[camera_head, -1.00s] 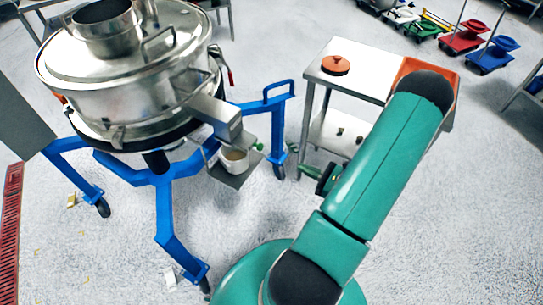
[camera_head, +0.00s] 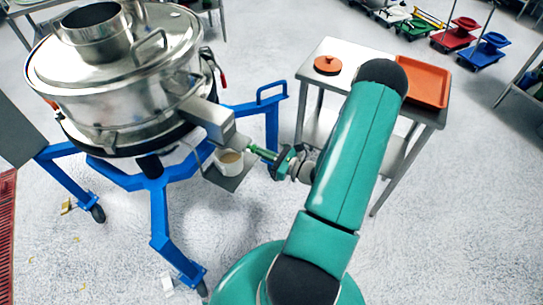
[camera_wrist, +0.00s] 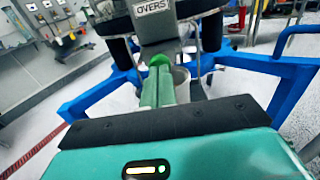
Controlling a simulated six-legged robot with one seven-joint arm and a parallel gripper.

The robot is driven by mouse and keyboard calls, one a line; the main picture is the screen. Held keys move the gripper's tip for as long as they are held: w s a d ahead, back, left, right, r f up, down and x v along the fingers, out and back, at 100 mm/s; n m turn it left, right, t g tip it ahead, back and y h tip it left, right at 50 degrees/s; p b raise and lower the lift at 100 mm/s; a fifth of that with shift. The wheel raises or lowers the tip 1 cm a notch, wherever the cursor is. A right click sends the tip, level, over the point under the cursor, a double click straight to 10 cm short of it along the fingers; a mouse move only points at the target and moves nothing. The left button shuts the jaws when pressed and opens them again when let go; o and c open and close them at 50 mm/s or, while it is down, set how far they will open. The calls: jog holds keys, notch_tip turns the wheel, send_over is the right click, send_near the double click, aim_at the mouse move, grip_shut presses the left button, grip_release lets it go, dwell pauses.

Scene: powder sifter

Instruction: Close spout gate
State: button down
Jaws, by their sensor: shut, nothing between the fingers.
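The sifter's metal spout (camera_head: 210,120) sticks out to the right of the drum; in the wrist view its label reads "OVERS" (camera_wrist: 152,8). The gate plate (camera_head: 241,142) shows at the spout's lower end, sticking out toward my gripper. Its round green knob (camera_wrist: 160,60) is straight ahead of my fingers in the wrist view. My gripper (camera_head: 257,151) is shut and empty, its green fingertips at the knob; I cannot tell whether they touch. They also show in the wrist view (camera_wrist: 159,76). A pale cup (camera_head: 229,162) stands under the spout on a small shelf.
The blue sifter frame (camera_head: 160,195) stands on casters around the spout. A metal table (camera_head: 337,52) with an orange tray (camera_head: 424,80) and an orange lid (camera_head: 327,65) is behind my arm. Coloured trolleys stand at the back right.

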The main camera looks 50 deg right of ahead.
aim_at(249, 146)
jog(key=x, duration=0.5)
jog(key=shift+w+a, duration=0.1)
jog(key=shift+w, duration=0.25)
jog(key=shift+r, duration=0.1)
